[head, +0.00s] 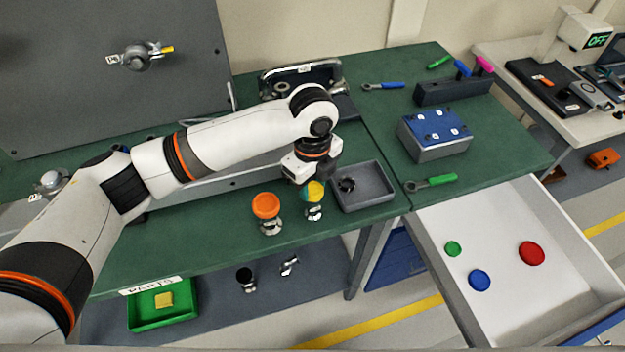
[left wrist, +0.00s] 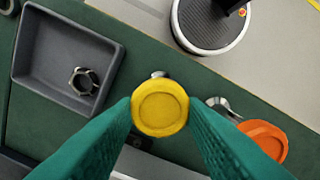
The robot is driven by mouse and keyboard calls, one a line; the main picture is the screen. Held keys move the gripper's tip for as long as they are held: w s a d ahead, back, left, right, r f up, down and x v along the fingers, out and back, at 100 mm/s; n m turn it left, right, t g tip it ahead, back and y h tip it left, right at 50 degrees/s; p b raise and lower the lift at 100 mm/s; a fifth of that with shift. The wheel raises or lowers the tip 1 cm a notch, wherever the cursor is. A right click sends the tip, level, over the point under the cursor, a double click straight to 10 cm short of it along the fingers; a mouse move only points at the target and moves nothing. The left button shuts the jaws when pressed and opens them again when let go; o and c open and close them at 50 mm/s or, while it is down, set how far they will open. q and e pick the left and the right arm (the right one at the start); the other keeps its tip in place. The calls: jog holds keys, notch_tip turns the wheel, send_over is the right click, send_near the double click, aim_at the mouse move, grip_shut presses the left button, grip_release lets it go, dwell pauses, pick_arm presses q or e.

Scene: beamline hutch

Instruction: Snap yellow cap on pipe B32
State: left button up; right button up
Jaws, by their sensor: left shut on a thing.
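My left gripper (head: 314,188) is above the front part of the green bench, pointing down. Its teal fingers are shut on the round yellow cap (left wrist: 160,108), which shows face-on between them in the left wrist view. A short metal pipe piece (head: 314,213) stands just below the cap in the head view. I cannot tell whether the cap touches it or is seated, and I can read no B32 label. Another metal piece with an orange cap (head: 266,206) stands just left of it; this orange cap also shows in the left wrist view (left wrist: 264,140). My right gripper is not in view.
A grey tray (head: 384,202) with a dark nut is right of the gripper. A green-handled tool (head: 432,183) and a blue-topped box (head: 434,133) lie farther right. An open drawer (head: 506,292) holds coloured discs. A green parts bin (head: 145,316) sits on the lower shelf.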

pick_arm(q)
jog(key=shift+f, duration=0.2)
jog(key=o, duration=1)
notch_tip(320, 180, up, 12)
jog(key=shift+b, duration=1)
